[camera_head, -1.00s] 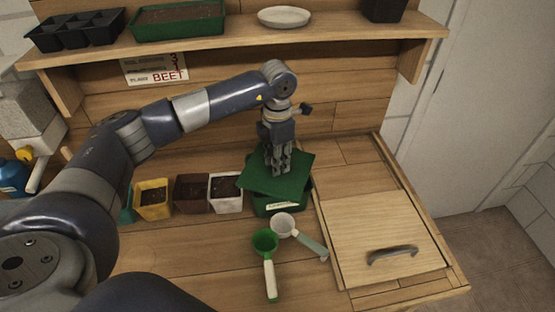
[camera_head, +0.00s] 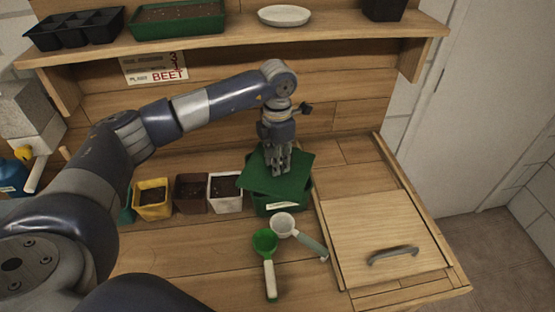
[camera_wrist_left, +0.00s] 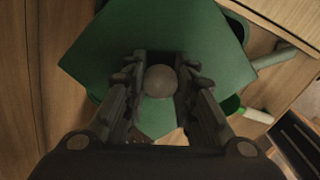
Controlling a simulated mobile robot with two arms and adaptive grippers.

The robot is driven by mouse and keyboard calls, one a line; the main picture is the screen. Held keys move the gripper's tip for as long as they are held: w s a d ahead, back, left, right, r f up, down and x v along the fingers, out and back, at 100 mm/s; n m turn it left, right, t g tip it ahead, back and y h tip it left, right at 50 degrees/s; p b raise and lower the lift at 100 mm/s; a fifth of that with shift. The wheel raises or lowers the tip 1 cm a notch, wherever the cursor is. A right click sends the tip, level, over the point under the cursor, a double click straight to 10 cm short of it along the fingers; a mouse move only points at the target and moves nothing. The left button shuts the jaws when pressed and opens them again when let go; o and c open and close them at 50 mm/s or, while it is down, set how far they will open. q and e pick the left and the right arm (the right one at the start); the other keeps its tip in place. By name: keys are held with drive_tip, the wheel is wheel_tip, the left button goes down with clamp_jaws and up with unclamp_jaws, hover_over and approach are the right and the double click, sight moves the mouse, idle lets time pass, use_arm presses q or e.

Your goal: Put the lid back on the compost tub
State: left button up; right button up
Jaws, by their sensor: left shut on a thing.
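The green lid (camera_head: 294,170) lies over the green compost tub (camera_head: 270,206), turned askew so its corners stick out past the tub's rim. Whether it touches the rim all round I cannot tell. My left gripper (camera_head: 277,168) points down at the lid's middle and is shut on its knob. In the left wrist view the round pale knob (camera_wrist_left: 160,81) sits between the fingers, with the lid (camera_wrist_left: 205,40) spread below. Part of the tub's rim (camera_wrist_left: 237,22) shows past the lid's edge there. My right gripper is not in view.
A yellow pot (camera_head: 152,199), a brown pot (camera_head: 191,193) and a white pot (camera_head: 225,191) stand left of the tub. A green scoop (camera_head: 265,243) and a white scoop (camera_head: 284,225) lie in front. A wooden panel with a handle (camera_head: 392,256) is at right.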

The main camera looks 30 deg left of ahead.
use_arm(q)
drive_tip(key=o, duration=1.1)
drive_tip(key=shift+o, duration=0.2)
drive_tip(key=o, duration=0.5)
drive_tip(key=shift+r+p, duration=1.9)
drive_tip(key=shift+r, duration=1.65)
